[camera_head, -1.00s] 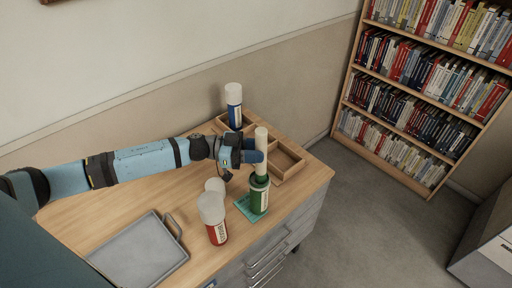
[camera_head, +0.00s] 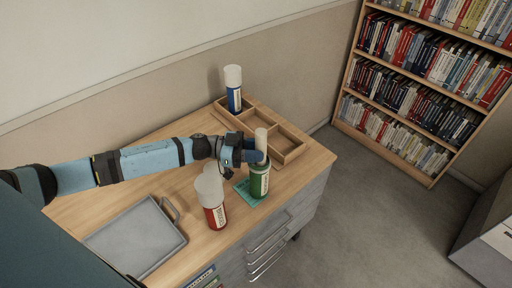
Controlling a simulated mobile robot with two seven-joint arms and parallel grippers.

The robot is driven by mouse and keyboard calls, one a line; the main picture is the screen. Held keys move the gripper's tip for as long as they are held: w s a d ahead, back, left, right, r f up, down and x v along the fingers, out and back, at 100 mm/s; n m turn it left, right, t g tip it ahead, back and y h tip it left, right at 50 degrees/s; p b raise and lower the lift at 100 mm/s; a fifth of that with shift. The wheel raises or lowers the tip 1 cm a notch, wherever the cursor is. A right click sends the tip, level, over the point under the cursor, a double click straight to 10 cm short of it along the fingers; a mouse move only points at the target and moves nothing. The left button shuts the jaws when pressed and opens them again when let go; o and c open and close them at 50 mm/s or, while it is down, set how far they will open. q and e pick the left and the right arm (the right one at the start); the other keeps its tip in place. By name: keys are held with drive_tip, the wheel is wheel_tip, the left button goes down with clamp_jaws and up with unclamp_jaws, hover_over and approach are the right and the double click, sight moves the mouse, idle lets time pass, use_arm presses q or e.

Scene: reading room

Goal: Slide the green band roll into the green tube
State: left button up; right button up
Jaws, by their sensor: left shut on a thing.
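The green tube (camera_head: 259,182) stands upright on a small teal mat (camera_head: 243,190) near the front right of the desk. A pale cream roll (camera_head: 261,138) stands upright in line with the tube, its upper end showing above my gripper. My left gripper (camera_head: 257,157) is shut on the roll just above the tube's mouth. The fingers hide the roll's middle, and I see no green band on the part that shows. The roll's lower end is hidden, apparently inside the tube. My right gripper is not in view.
A red tube (camera_head: 216,217) with a white roll (camera_head: 209,188) stands left of the green tube. A blue tube (camera_head: 234,99) with a white roll (camera_head: 233,75) stands at the wooden divided tray (camera_head: 287,148). A grey handled tray (camera_head: 135,240) lies at the left.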

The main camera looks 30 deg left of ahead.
use_arm(q)
drive_tip(key=shift+f, duration=0.3)
drive_tip(key=o, duration=1)
drive_tip(key=b+v, duration=0.2)
drive_tip(key=v, duration=1.1)
drive_tip(key=shift+s+a+r, duration=0.1)
drive_tip(key=shift+s+a, duration=0.1)
drive_tip(key=shift+a, duration=0.15)
